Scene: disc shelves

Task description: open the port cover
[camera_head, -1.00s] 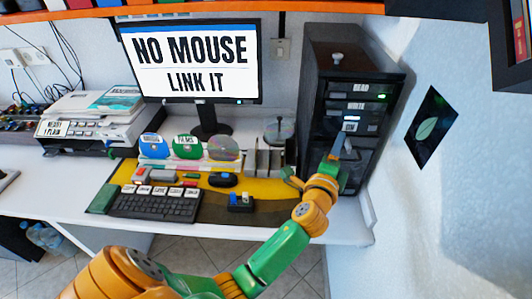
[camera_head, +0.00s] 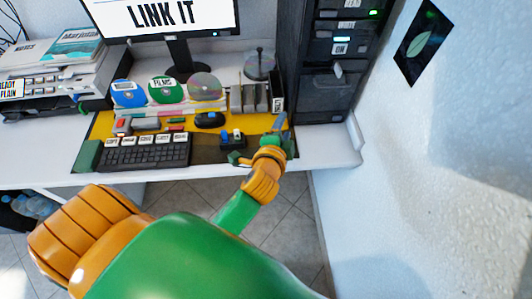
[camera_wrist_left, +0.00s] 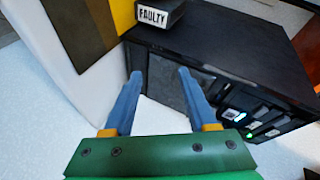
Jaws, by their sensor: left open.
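The black computer tower (camera_head: 290,55) stands at the back right of the desk. Its lower front has a dark, flat panel (camera_head: 325,97); I cannot tell for sure whether this is the port cover, and it looks closed. My left gripper (camera_head: 282,120) is over the desk's front right part, left of and in front of the tower, apart from it. In the left wrist view, its two blue fingers (camera_wrist_left: 158,75) are spread and empty, with the tower front (camera_wrist_left: 225,100) beyond them. My right gripper is out of view.
A black box marked FAULTY (camera_wrist_left: 160,14) stands beside the tower. A keyboard (camera_head: 145,155), a small block with a blue switch (camera_head: 232,140) and a mouse (camera_head: 210,119) lie left of my gripper. The wall (camera_head: 440,160) is close on the right.

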